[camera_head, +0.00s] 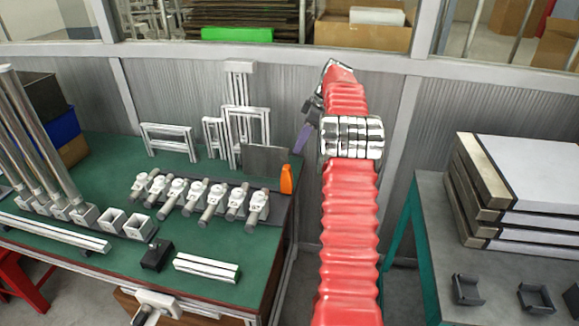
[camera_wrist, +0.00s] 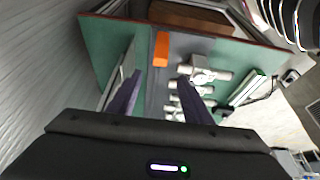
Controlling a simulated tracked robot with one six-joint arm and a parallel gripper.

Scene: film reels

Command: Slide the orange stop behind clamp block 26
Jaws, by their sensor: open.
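The orange stop (camera_head: 286,180) stands at the right end of the row of clamp blocks on the green bench. It also shows in the wrist view (camera_wrist: 161,48), ahead of my fingertips. Several white clamp blocks (camera_head: 217,196) with grey cylinders sit in a row on a dark rail. No numbers are readable, so I cannot tell which is block 26. Some blocks show in the wrist view (camera_wrist: 202,73), right of the stop. My gripper (camera_wrist: 159,80) is open, with nothing between its purple fingers. In the head view, one finger (camera_head: 302,139) shows above the stop, apart from it.
A dark upright plate (camera_head: 265,160) stands behind the rail, near the stop. White frames (camera_head: 168,141) stand farther back. Tall metal tubes (camera_head: 40,135) stand at left. A grey table (camera_head: 450,245) at right holds stacked slabs (camera_head: 525,180).

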